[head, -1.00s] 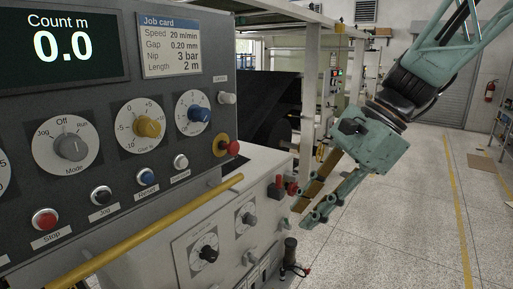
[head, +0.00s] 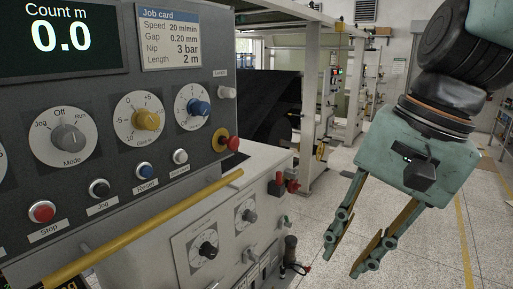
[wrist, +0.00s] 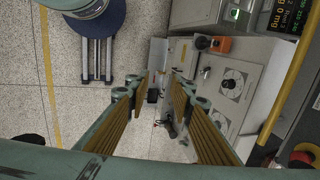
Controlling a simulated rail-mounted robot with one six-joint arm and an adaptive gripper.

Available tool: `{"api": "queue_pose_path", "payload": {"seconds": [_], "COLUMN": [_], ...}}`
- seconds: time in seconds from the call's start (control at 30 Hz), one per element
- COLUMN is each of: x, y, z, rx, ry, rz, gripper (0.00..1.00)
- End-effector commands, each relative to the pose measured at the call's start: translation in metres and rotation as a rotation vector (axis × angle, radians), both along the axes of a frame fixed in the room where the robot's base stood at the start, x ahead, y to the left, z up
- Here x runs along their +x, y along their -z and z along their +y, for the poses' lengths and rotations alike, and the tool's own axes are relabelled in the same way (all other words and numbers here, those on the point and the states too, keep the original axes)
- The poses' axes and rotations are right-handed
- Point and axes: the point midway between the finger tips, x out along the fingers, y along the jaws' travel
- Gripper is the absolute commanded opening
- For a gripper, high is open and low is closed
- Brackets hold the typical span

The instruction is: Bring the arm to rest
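My gripper (head: 350,250) hangs at the right of the head view, its fingers pointing down and left over the speckled floor. The two fingers are apart with nothing between them, so it is open and empty. It is to the right of the machine's control cabinet and appears clear of it. In the wrist view the gripper (wrist: 160,95) also shows its two ribbed finger pads well apart, with floor and cabinet edge beyond them.
The control panel (head: 105,125) with knobs and buttons fills the left. A yellow rail (head: 150,230) runs along its front. Red-handled valves (head: 285,183) stick out at the cabinet's right edge. The floor (head: 400,265) on the right is open, with a yellow line (head: 465,245).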

Motion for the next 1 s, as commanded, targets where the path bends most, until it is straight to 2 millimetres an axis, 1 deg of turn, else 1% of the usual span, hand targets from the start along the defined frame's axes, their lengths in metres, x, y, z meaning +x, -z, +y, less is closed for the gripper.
{"api": "queue_pose_path", "payload": {"seconds": [0.1,0.5,0.8,1.0], "x": [-0.015,-0.061,-0.09,-0.101], "y": [0.002,0.009,0.015,0.018], "z": [-0.006,-0.03,-0.048,-0.056], "rx": [-0.044,-0.196,-0.314,-0.366], "ry": [-0.065,-0.289,-0.449,-0.519], "rz": [-0.04,-0.159,-0.238,-0.271], "gripper": [0.22,0.22,0.22,0.22]}}
